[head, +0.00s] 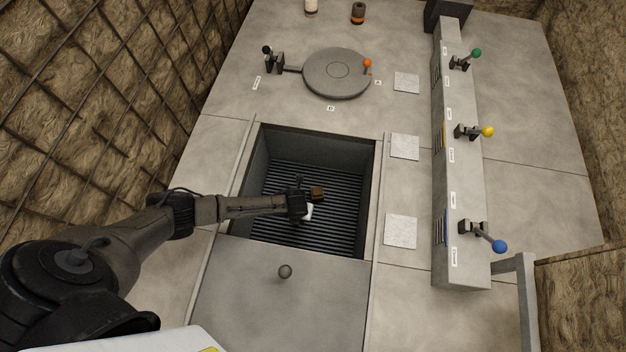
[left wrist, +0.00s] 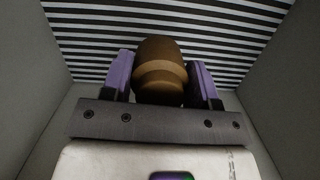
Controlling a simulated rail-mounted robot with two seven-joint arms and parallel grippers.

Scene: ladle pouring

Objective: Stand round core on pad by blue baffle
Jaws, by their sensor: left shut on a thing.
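A brown round core (head: 317,193) is between the fingers of my left gripper (head: 309,197), inside the sunken bin. In the left wrist view the core (left wrist: 160,72) has a rounded end and a stepped body, and the purple fingers of my left gripper (left wrist: 161,80) are shut on it from both sides. The bin's ribbed floor shows behind it. The pale square pad (head: 401,231) nearest the blue baffle (head: 446,228) is bare. That baffle has a lever with a blue knob (head: 499,246). My right gripper is not in view.
The bin's walls (head: 256,165) surround my left gripper. Two more bare pads, the middle one (head: 404,147) and the far one (head: 406,82), lie along the long raised block. A round turntable (head: 338,73) and two small cylinders stand farther back. A grey cover with a knob (head: 285,271) lies in front.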

